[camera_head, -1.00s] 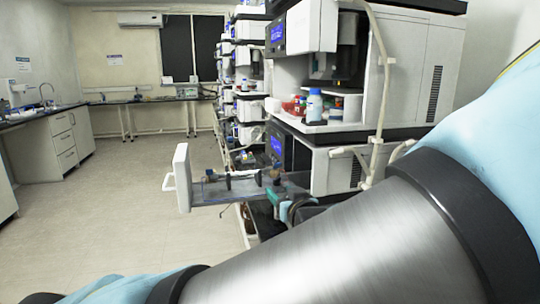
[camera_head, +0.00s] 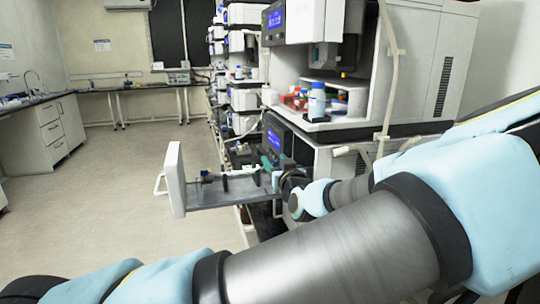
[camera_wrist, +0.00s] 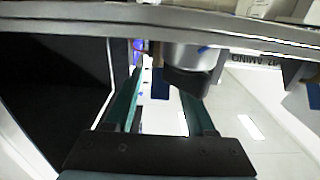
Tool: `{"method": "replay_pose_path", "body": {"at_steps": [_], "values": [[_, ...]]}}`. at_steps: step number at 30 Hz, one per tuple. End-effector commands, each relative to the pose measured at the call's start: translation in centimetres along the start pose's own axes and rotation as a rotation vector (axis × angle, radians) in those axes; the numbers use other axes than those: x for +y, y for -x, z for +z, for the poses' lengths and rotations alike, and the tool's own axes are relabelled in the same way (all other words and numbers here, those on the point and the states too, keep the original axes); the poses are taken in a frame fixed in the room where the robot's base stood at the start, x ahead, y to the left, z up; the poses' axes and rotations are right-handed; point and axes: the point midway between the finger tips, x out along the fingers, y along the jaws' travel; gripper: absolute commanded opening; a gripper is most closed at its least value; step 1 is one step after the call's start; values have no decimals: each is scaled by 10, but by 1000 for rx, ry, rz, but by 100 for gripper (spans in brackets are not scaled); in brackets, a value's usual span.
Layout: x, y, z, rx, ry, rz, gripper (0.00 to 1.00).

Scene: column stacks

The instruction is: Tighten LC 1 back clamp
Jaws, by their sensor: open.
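The pulled-out tray (camera_head: 225,195) with a white front panel (camera_head: 176,180) extends left from the nearest instrument stack in the head view. Small dark clamp-like fittings stand on it, one (camera_head: 225,181) towards the front. Which of them is the back clamp, I cannot tell. My gripper (camera_wrist: 163,100) is open, with two teal fingers in the wrist view. A grey cylinder with a dark end (camera_wrist: 190,80) and a blue piece (camera_wrist: 160,84) show beyond and above the fingers, with nothing clearly gripped. In the head view my gripper is at the tray's right end, partly hidden by my wrist.
The instrument housing (camera_head: 412,75) rises behind my arm, with a shelf of bottles (camera_head: 316,103) above the tray. A pale tube (camera_head: 386,90) hangs in front of it. More stacks stand behind. The floor (camera_head: 110,190) to the left is clear.

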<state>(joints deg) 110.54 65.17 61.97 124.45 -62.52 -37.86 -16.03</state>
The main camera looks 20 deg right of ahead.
Motion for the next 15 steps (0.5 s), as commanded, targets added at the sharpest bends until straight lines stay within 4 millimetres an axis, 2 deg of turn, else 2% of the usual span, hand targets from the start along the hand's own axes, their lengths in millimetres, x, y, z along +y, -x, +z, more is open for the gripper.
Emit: {"method": "replay_pose_path", "body": {"at_steps": [6,15], "values": [[0,-17,0,-1,0,1,55],[0,-18,0,-1,0,1,54]]}}
